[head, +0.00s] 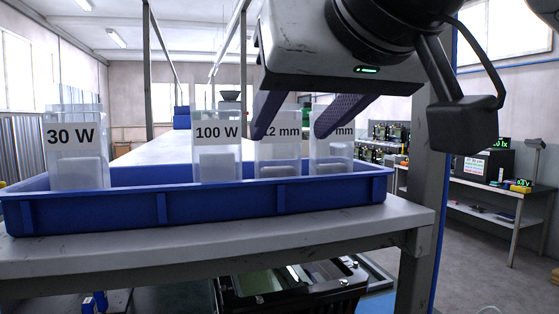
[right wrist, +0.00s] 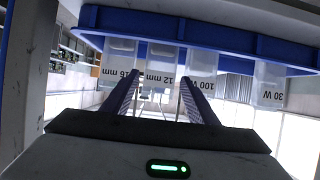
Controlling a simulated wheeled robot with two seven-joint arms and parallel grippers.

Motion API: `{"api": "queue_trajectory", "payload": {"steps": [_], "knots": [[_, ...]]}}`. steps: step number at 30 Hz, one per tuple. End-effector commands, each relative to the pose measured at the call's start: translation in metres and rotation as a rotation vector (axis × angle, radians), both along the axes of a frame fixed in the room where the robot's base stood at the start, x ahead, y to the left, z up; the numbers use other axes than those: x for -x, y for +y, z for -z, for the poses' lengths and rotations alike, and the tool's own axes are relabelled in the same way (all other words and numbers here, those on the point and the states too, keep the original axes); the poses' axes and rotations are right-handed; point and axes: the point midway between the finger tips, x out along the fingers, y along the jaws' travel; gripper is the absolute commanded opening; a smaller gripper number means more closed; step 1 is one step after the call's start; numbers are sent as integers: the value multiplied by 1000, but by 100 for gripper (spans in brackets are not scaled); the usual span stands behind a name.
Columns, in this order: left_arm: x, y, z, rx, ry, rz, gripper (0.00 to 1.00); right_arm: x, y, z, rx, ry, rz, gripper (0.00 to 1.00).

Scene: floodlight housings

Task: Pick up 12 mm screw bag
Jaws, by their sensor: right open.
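The 12 mm screw bag (head: 278,165) is a clear pouch with a white label, standing upright in the blue tray (head: 240,207). It also shows, upside down, in the right wrist view (right wrist: 160,57). My right gripper (head: 290,132) is open, its two dark purple fingers reaching down from the upper right. In the right wrist view the bag lies between the finger lines (right wrist: 160,82). I cannot tell whether any finger touches it. My left gripper is not in view.
The 16 mm bag (right wrist: 121,62) stands close on one side of the 12 mm bag, the 100 W bag (head: 217,160) on the other. The 30 W bag (head: 76,165) stands at the tray's left end. A grey post (head: 420,190) rises right of the tray.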

Motion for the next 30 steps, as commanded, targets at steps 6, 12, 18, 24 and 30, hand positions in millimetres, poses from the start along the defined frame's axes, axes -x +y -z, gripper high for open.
{"api": "queue_trajectory", "payload": {"steps": [6,12,18,24,30], "knots": [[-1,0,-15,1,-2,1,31,-28,10,14,1,3,1,53],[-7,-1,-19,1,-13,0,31,-38,14,21,2,1,0,53],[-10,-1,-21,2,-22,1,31,-38,14,21,1,1,0,48],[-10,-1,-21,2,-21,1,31,-38,14,20,0,-2,0,18],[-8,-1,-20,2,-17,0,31,-38,14,19,0,-3,0,18]]}}
